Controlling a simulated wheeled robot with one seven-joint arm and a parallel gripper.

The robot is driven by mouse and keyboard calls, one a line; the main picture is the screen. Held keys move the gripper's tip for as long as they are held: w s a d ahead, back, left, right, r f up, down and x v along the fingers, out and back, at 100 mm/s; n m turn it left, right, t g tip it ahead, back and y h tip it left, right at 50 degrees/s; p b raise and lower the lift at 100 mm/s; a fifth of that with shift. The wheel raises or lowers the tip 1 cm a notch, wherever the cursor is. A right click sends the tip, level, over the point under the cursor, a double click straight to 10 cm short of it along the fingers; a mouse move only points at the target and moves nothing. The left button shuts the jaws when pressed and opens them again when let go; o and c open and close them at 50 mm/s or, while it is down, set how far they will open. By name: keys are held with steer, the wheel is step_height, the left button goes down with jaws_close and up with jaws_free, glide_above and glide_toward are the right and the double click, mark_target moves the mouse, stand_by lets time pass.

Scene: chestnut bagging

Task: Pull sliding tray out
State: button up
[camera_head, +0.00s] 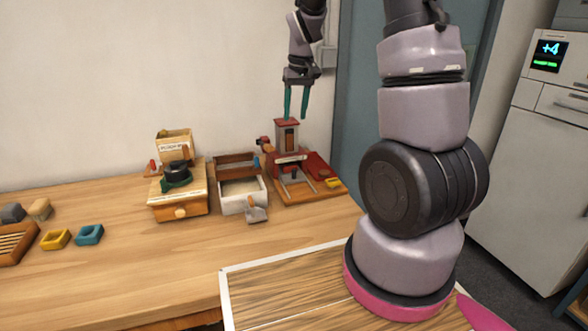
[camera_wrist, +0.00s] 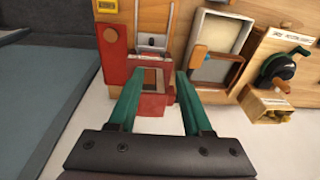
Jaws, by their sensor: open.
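A wooden bench device with a red upright frame (camera_head: 287,134) stands on a wooden base (camera_head: 318,194) at the back right of the table. A metal rail frame (camera_head: 293,183) is at its front. In the wrist view the red frame (camera_wrist: 154,83) shows below the metal frame (camera_wrist: 152,28). I cannot tell which part is the sliding tray. My gripper (camera_head: 296,116) is open and points down just above the red frame, holding nothing. In the wrist view its teal fingers (camera_wrist: 156,82) lie either side of the red frame; contact is unclear.
Further left is a wooden grinder box (camera_head: 180,204). Yellow (camera_head: 55,239) and blue (camera_head: 90,234) blocks lie far left. The table front is clear.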

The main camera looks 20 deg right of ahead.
mark_target(294, 138)
steer(key=shift+n+g+h, duration=0.3)
steer(key=shift+n+g, duration=0.4)
steer(key=shift+n, duration=0.1)
steer(key=w+f, duration=0.1)
steer(key=f, duration=0.2)
steer(key=w+f, duration=0.1)
steer(key=f, duration=0.2)
steer(key=w+f, duration=0.1)
steer(key=f, duration=0.3)
steer(key=shift+w+d+f, duration=0.1)
steer(key=shift+w+d, duration=0.2)
steer(key=shift+d, duration=0.05)
step_height(294, 138, down, 11)
steer(key=shift+r, duration=0.1)
jaws_close()
